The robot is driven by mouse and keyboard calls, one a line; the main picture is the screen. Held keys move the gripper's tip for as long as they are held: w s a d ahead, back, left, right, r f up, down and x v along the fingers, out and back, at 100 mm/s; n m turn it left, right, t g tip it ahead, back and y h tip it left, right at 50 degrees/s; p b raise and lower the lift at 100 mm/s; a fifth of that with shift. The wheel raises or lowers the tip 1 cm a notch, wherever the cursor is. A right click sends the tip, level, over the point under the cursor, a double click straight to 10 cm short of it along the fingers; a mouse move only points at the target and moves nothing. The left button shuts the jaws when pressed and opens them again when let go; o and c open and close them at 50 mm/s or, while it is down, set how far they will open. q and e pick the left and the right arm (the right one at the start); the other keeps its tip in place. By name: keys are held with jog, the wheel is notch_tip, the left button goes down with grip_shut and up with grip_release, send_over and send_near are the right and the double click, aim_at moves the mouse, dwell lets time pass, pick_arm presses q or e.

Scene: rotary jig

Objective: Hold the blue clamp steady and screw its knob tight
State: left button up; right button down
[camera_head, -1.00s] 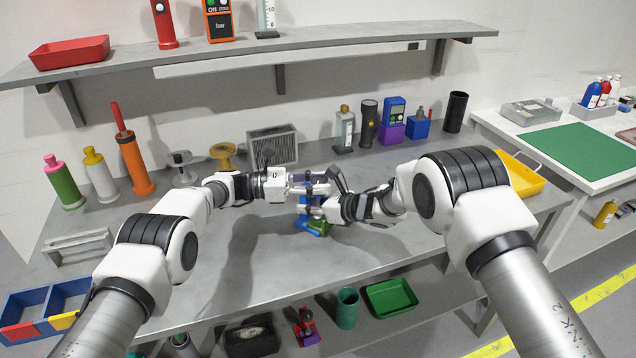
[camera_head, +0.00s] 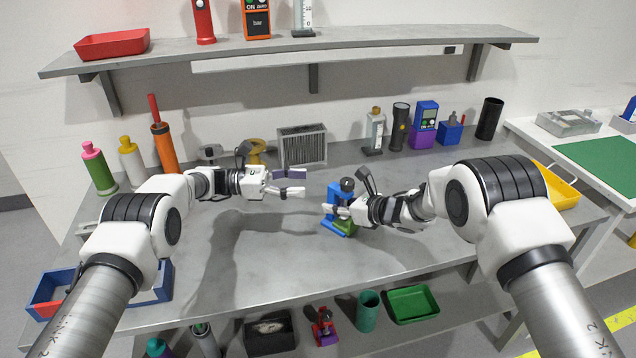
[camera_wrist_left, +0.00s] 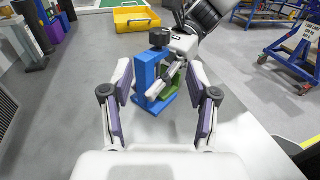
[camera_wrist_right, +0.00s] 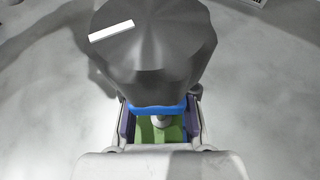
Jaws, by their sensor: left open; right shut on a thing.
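The blue clamp (camera_head: 337,204) stands upright on the grey bench, with a black knob (camera_head: 347,184) on top and a green part (camera_head: 345,225) low at its front. My right gripper (camera_head: 332,209) is shut on the clamp's body from the right. In the right wrist view the lobed knob (camera_wrist_right: 150,40), with a white mark, covers much of the clamp; blue (camera_wrist_right: 158,108) shows between the fingers. My left gripper (camera_head: 304,183) is open and empty, left of the clamp and apart from it. The left wrist view shows the clamp (camera_wrist_left: 150,75) beyond its spread fingers (camera_wrist_left: 158,110).
Several tools and bottles line the back of the bench, with a grey finned box (camera_head: 303,146) behind my left gripper. A shelf (camera_head: 330,40) hangs above. A yellow tray (camera_head: 560,187) lies at the right end. The bench (camera_head: 270,255) in front of the clamp is clear.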

pick_arm(q)
jog(key=shift+a, duration=0.15)
jog(key=n+t+y, duration=0.3)
jog(key=n+t, duration=0.3)
jog(key=t, duration=0.3)
send_near(341, 186)
jog(key=x, duration=1.1)
jog(key=shift+w+d, duration=0.15)
jog(key=shift+d, duration=0.2)
grip_shut()
